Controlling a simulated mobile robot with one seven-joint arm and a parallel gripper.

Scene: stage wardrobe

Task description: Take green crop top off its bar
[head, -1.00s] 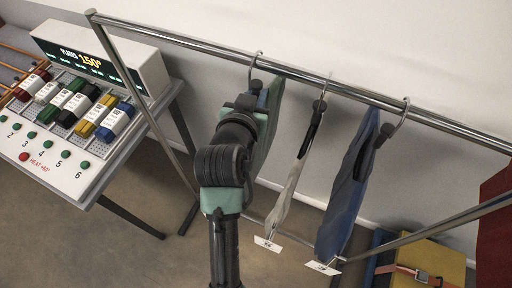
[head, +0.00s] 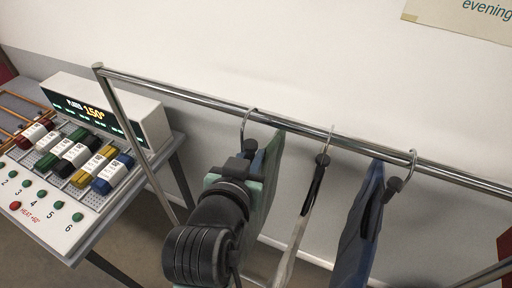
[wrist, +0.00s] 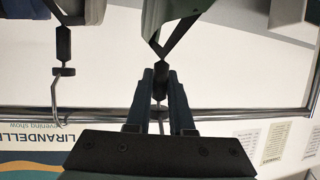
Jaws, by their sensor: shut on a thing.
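The green crop top (head: 264,185) hangs from a black hanger with a metal hook (head: 246,122) at the left of the bar (head: 300,127). The hook still reaches over the bar; whether it bears on it I cannot tell. My gripper (wrist: 161,76) is shut on the hanger's black neck, just below the hook, with the garment's shoulders (wrist: 172,12) beyond it in the wrist view. In the head view my arm hides the garment's left side and lower part.
A pale garment (head: 298,225) and a blue garment (head: 362,222) hang close by on the right. A console (head: 65,215) with coloured bundles and buttons stands at the left. A pale wall is behind the bar.

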